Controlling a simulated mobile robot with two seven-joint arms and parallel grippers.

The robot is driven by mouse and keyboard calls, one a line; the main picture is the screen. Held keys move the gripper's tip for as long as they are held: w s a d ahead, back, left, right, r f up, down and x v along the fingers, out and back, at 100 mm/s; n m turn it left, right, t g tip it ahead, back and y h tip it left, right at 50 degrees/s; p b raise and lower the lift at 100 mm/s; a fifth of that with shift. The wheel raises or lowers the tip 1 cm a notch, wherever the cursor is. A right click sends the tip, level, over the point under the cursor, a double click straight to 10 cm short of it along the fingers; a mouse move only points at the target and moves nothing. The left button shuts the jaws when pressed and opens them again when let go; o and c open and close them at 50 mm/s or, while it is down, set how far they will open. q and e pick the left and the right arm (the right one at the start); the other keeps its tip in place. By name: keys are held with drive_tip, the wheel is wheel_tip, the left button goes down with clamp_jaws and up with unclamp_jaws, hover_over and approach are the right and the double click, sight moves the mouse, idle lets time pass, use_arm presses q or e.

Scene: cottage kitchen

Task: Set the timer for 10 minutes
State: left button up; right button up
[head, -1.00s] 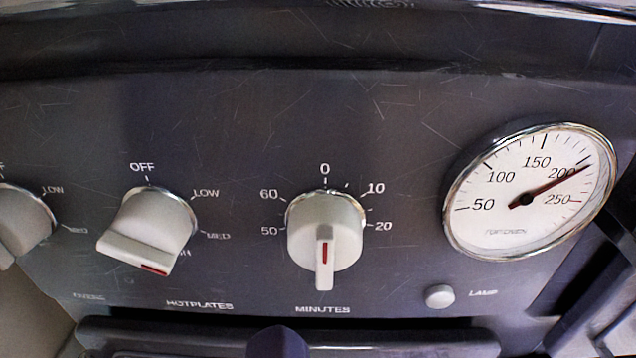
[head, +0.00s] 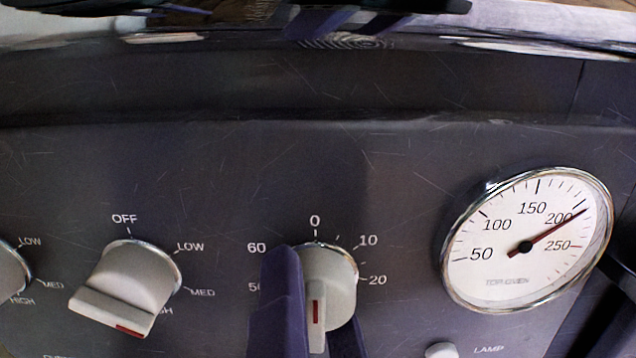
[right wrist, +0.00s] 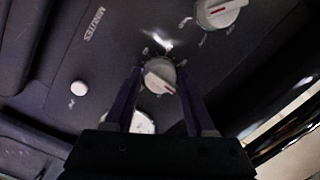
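The bar stands about vertical in the head view, in line with the 0 mark. My right gripper (head: 312,300) is open, with its purple fingers on either side of the knob. In the right wrist view the knob (right wrist: 160,74) sits between the fingertips, with small gaps seeming to show. In the head view one finger covers the dial's left side.
A hotplate knob (head: 130,285) is left of the timer, with another knob (head: 10,272) at the left edge. The top oven gauge (head: 527,240) and the lamp button (head: 441,350) are to the right. A chrome rail (head: 200,40) runs above the panel.

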clamp_jaws()
drive_tip(key=shift+m, duration=0.3)
drive_tip(key=m, duration=0.4)
drive_tip(key=shift+f+p, duration=0.15)
drive_tip(key=shift+p, duration=0.25)
drive_tip(key=m, duration=0.5)
drive_tip(key=shift+t+b, duration=0.35)
drive_tip(key=shift+t, duration=0.05)
drive_tip(key=shift+m, duration=0.3)
drive_tip(key=shift+o, duration=2.2)
unclamp_jaws()
drive_tip(key=shift+a, duration=0.1)
